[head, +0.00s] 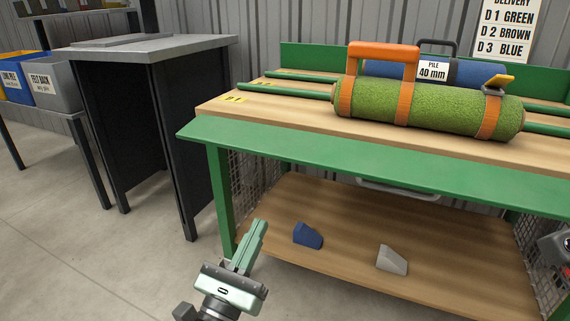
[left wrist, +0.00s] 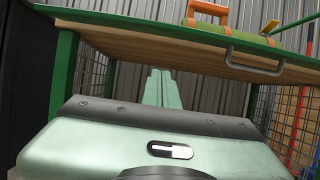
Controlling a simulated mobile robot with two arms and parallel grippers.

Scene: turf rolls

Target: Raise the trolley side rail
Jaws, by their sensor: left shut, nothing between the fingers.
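The trolley's side rail is a long green panel (head: 370,165) along the front edge of the wooden top, hanging outward and down at a slant. Its green edge also shows in the left wrist view (left wrist: 120,24). A grey bar handle (head: 398,190) sits under the rail; it also shows in the left wrist view (left wrist: 254,65). My left gripper (head: 259,226) is shut and empty, low in front of the trolley's left part, below the rail and apart from it. Its fingers point toward the trolley in the left wrist view (left wrist: 160,75). Part of my right arm shows at the right edge; its fingertips are hidden.
A green turf roll (head: 450,110) with orange straps lies on the top, a blue roll (head: 475,73) behind it. A blue wedge (head: 307,235) and a grey wedge (head: 391,260) rest on the lower shelf (head: 345,230). A dark bench (head: 150,48) stands left. Floor in front is clear.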

